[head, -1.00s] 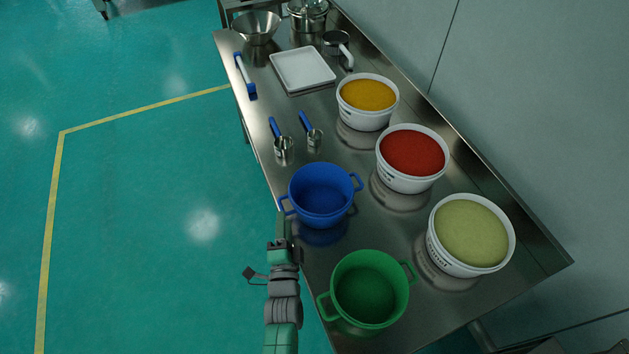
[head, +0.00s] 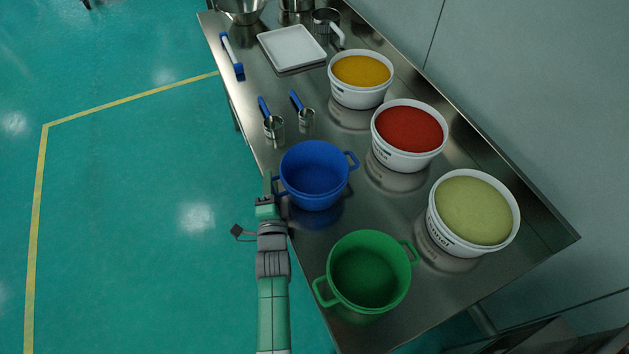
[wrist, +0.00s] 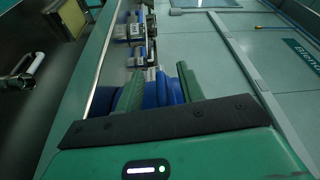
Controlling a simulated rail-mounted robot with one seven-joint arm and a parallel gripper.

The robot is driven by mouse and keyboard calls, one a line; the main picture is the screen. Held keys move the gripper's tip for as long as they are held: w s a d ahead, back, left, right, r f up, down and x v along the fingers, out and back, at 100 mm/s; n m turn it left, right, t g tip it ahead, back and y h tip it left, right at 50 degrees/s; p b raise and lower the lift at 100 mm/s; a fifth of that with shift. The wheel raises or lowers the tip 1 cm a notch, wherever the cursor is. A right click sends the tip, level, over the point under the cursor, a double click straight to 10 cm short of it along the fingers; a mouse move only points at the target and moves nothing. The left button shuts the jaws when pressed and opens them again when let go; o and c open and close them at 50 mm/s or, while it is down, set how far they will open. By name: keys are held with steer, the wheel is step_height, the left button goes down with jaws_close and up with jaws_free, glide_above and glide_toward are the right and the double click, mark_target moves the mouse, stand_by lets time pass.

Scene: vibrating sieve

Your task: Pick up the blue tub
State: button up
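The blue tub (head: 314,176) stands upright on the steel table near its left edge, with a handle on each side. It also shows partly in the wrist view (wrist: 158,92), between and beyond my fingers. My gripper (head: 268,190) is at the tub's left handle in the head view. In the wrist view my gripper (wrist: 157,85) has its two green fingers apart, with blue between them. Whether the fingers touch the handle cannot be made out.
A green tub (head: 368,275) stands in front. White buckets of green (head: 472,212), red (head: 409,133) and yellow (head: 361,75) contents line the right. Two blue-handled scoops (head: 274,128) (head: 305,118) and a white tray (head: 291,46) lie behind. Open floor is left.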

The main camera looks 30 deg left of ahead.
jaws_close()
stand_by(0.3)
